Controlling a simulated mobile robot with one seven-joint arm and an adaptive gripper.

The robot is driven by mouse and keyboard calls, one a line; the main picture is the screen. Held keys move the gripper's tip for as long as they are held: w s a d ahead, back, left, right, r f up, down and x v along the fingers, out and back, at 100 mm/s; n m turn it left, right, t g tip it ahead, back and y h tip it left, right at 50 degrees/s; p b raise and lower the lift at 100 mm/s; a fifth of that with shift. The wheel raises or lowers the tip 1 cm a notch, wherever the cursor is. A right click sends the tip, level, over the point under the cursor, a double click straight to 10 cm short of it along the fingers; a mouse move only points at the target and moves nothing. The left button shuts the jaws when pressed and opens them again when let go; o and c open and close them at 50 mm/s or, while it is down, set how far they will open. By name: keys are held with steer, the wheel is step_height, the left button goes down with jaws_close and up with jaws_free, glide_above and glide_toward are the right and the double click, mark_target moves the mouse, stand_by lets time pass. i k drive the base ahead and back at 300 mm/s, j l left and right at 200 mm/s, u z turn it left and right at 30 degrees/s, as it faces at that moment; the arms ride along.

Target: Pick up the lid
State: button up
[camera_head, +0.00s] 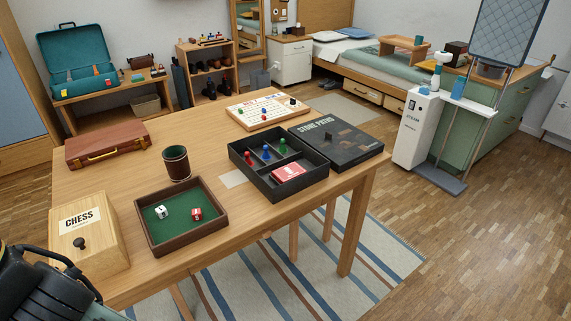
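A dark lid (340,146) printed "STONE PATHS" lies face up on the right end of the wooden table (215,255). It lies right beside the open black game box (262,181); I cannot tell whether they touch. The box holds red, blue and green pawns and a red card deck (288,172). Black parts of my arm show at the lower left corner, by the chess box (88,232), far from the dark lid. I cannot make out my gripper's fingertips, nor anything held.
A brown tray (181,245) with two dice, a dice cup (176,163), a brown case (107,145) and a white game board (268,112) stand on the table. A white steam unit (416,128) stands beyond its right end. Floor to the right is clear.

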mark_target(346, 146)
steer(key=i+l+u, duration=0.2)
steer(key=l, duration=0.2)
steer(key=i+l+u, duration=0.25)
steer(key=l, duration=0.2)
steer(key=i+l+u, duration=0.2)
steer(key=l, duration=0.3)
steer(key=l+u, duration=0.25)
steer(key=l, duration=0.2)
steer(key=i+l+u, duration=0.2)
steer(key=l, duration=0.35)
steer(key=i, duration=0.4)
